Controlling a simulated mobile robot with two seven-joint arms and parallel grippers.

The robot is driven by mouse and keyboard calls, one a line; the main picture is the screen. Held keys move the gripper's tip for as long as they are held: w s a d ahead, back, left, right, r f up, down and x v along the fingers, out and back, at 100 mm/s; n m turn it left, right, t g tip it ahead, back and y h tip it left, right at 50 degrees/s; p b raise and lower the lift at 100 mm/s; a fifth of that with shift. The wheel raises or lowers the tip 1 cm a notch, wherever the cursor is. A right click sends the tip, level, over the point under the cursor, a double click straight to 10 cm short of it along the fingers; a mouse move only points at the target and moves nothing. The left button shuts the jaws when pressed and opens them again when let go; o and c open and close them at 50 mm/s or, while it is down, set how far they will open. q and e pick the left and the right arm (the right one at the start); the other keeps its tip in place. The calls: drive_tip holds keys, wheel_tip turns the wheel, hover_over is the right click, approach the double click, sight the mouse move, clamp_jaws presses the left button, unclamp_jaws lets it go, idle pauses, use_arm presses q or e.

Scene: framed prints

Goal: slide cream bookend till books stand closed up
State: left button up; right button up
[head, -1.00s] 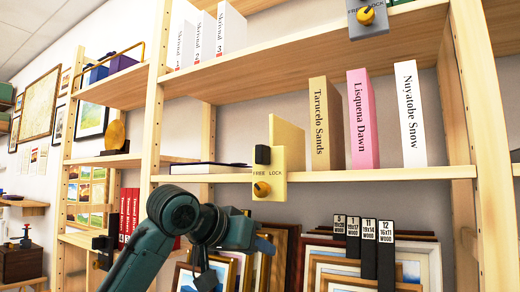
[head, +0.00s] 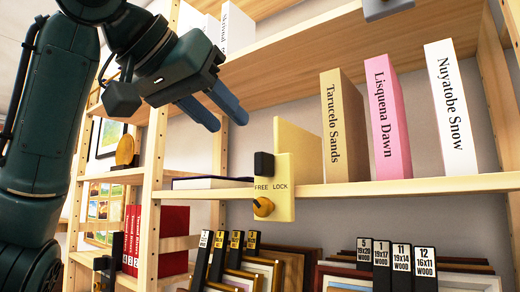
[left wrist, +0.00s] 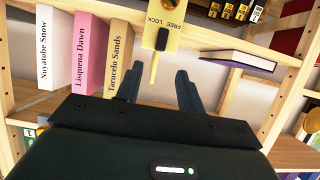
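The cream bookend (head: 297,158) stands on the middle shelf, its front plate marked FREE LOCK with a black block and an orange knob. To its right stand the tan Tarucelo Sands book (head: 346,125), the pink Lisquena Dawn book (head: 388,118) and the white Nuyatobe Snow book (head: 450,108). Gaps show between the books. My left gripper (head: 226,112) is open and empty, above and left of the bookend, apart from it. In the left wrist view the bookend (left wrist: 161,35) lies beyond the open fingers (left wrist: 160,82). My right gripper is out of view.
A dark book (head: 212,183) lies flat on the shelf left of the bookend. An upper shelf (head: 300,62) with white books and a grey bookend (head: 385,6) is above. Framed prints with black labels (head: 390,260) stand below. A wooden upright (head: 153,180) is at left.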

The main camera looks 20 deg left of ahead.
use_arm(q)
drive_tip(key=p+x, duration=0.1)
drive_tip(key=x, duration=0.8)
drive_tip(key=shift+w+d+f, duration=0.1)
drive_tip(key=shift+w+d, duration=0.05)
drive_tip(key=shift+w, duration=0.2)
clamp_jaws()
